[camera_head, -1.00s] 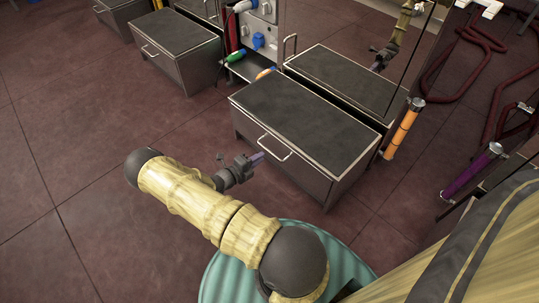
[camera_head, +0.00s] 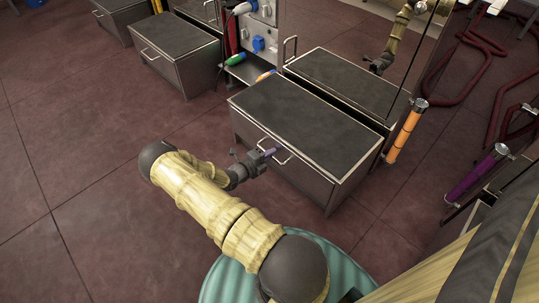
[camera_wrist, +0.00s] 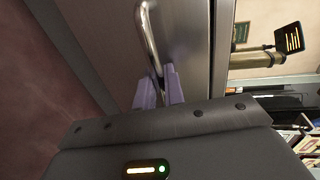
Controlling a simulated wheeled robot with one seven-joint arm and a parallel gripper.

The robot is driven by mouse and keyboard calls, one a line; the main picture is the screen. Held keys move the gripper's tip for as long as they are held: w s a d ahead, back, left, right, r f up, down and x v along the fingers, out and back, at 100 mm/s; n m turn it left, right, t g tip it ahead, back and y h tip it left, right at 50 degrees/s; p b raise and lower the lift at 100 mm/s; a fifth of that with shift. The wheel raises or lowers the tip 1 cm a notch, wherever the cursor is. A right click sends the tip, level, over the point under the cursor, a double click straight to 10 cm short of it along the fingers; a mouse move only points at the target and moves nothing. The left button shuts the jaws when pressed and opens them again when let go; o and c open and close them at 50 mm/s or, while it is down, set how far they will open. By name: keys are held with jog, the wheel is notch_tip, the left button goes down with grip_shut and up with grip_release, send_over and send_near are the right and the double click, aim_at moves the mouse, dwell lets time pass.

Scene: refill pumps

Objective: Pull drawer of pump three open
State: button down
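The grey metal cabinet (camera_head: 300,120) with a dark top is the nearest one in the head view. Its front drawer face (camera_head: 310,181) looks shut and carries a bar handle (camera_head: 285,157). My gripper (camera_head: 270,153) is at the left part of this handle. In the wrist view the curved handle (camera_wrist: 147,30) runs down to between the tips of my two purple fingers (camera_wrist: 158,90). The fingers are a narrow gap apart, and I cannot tell whether they press on the bar. No pump number is readable.
Another cabinet (camera_head: 180,48) with a handle stands at the back left. A pump panel (camera_head: 262,30) with nozzles is behind the near cabinet. An orange post (camera_head: 405,133) and a purple post (camera_head: 478,174) stand at the right. The floor at the left is clear.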

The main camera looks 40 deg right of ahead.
jog(key=shift+a, duration=0.15)
jog(key=f+p+v, duration=0.2)
jog(key=v, duration=0.9)
jog(key=f+p+v, duration=0.2)
jog(key=v, duration=0.9)
jog(key=shift+a, duration=0.7)
jog(key=shift+s+f, duration=0.1)
jog(key=shift+s, duration=0.05)
jog(key=c, duration=1.9)
grip_release()
jog(key=p+v, duration=0.5)
jog(key=v, duration=1.2)
jog(key=shift+a, duration=0.2)
